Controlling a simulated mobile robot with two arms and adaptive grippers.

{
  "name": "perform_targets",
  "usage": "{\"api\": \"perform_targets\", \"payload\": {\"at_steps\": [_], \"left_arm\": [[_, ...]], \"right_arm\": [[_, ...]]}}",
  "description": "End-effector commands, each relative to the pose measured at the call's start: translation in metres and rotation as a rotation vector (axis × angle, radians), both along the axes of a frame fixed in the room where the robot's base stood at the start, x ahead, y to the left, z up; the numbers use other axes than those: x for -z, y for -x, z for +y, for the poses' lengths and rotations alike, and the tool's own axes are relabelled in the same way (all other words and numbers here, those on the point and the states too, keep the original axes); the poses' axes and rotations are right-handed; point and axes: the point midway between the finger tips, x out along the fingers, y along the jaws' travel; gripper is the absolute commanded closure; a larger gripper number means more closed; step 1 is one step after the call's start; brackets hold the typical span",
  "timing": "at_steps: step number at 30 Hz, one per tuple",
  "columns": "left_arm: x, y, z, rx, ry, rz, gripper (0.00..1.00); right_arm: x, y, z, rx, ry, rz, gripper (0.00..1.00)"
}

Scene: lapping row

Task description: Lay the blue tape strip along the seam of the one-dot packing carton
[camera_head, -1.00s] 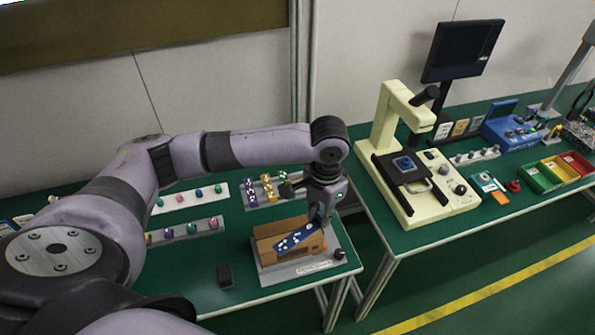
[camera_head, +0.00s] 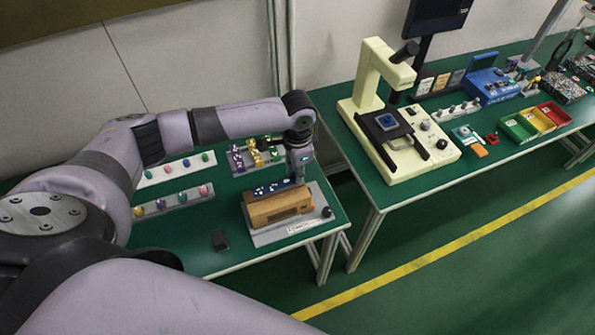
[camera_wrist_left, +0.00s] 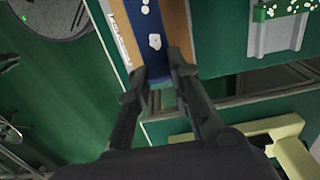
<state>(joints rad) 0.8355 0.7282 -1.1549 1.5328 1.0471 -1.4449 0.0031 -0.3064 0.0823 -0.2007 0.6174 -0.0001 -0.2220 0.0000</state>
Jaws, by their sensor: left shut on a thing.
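The blue tape strip (camera_head: 272,188) with white spots runs lengthwise over the top of the brown packing carton (camera_head: 278,210). In the left wrist view the strip (camera_wrist_left: 152,22) lies parallel to the carton's long sides, with brown carton (camera_wrist_left: 177,25) showing on both sides. I cannot tell whether the strip touches the carton, and it hides the seam. My left gripper (camera_head: 300,178) is shut on the strip's right end; its fingers also show in the left wrist view (camera_wrist_left: 159,76). The carton's dot mark is not readable. My right gripper is not in view.
The carton sits on a grey base plate (camera_head: 303,226) with a black knob (camera_head: 327,212) at its right. A small dark block (camera_head: 219,240) lies front left. Racks with coloured pegs (camera_head: 175,201) stand behind left. A cream microscope (camera_head: 372,85) stands on the table at right.

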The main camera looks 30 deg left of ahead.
Motion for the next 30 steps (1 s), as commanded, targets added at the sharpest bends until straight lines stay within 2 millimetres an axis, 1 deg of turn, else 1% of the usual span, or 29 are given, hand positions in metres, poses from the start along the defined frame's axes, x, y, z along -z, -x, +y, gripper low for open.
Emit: {"api": "perform_targets", "payload": {"at_steps": [1, 10, 12, 18, 27, 28, 30], "left_arm": [[0.008, 0.000, 0.000, 0.000, 0.001, -0.001, 0.95], [0.028, 0.000, 0.000, 0.000, 0.000, -0.001, 0.95], [0.030, 0.000, 0.000, -0.001, 0.001, 0.001, 0.95], [0.039, -0.001, 0.000, -0.001, 0.001, -0.001, 0.95], [0.040, 0.000, 0.000, 0.000, 0.001, -0.001, 0.95], [0.040, 0.000, 0.000, 0.000, 0.001, -0.001, 0.79], [0.040, 0.000, 0.000, 0.000, 0.001, -0.001, 0.74]], "right_arm": [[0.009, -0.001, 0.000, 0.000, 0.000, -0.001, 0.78], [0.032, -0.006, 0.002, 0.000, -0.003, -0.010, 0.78], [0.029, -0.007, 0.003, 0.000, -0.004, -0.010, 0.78], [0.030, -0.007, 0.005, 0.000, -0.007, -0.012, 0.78], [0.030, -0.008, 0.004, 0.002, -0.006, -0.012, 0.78], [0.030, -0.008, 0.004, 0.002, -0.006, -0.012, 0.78], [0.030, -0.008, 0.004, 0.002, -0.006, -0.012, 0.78]]}}
